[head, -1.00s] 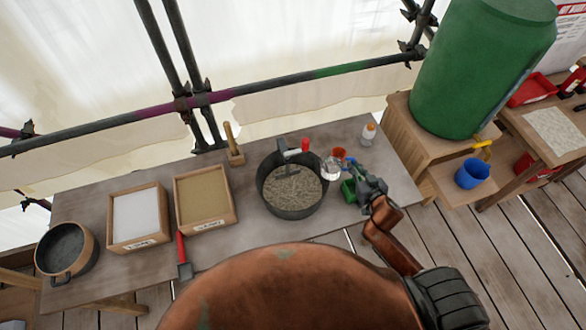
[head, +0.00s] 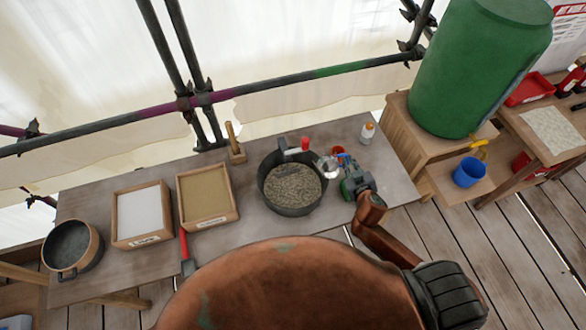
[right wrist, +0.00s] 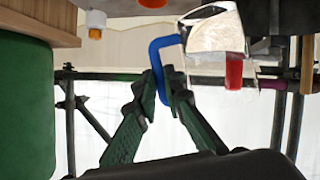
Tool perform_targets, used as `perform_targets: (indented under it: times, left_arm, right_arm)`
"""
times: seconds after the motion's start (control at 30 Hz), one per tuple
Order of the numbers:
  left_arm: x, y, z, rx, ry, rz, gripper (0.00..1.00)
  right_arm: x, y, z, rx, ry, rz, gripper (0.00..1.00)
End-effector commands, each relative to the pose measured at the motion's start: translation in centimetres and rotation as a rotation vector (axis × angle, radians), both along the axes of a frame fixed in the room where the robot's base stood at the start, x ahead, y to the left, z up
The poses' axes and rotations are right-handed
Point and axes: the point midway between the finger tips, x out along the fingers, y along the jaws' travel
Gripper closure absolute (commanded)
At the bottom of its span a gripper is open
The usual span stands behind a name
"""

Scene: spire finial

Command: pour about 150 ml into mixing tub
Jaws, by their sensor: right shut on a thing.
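The mixing tub (head: 268,196) is a dark round tub with a coarse straw-coloured mix in it, on the table. My right gripper (head: 346,180) is just right of the tub and shut on the blue handle (right wrist: 156,47) of a clear jug. The clear jug (head: 327,167) is at the tub's right rim in the head view; it also shows in the right wrist view (right wrist: 214,32). I cannot tell the jug's water level or see any stream. My left gripper is out of view.
A red-handled tool (head: 304,144) stands at the tub's back rim. A white bottle (head: 367,133) with an orange cap is behind my right gripper. Two wooden trays, white (head: 140,213) and tan (head: 206,195), are left. A green barrel (head: 476,70) and blue bucket (head: 469,172) are right.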

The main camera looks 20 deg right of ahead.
Motion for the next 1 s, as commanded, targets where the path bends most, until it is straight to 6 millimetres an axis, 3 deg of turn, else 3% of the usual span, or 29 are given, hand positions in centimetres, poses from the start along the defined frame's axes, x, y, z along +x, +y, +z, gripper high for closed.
perform_targets:
  times: [0.53, 1.0]
  left_arm:
    - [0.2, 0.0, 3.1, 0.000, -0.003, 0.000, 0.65]
    - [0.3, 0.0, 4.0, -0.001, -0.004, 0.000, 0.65]
  right_arm:
    - [1.2, 4.3, 1.8, -0.338, 0.073, 0.002, 1.00]
    - [1.3, 5.4, 1.9, -0.469, 0.104, 0.001, 1.00]
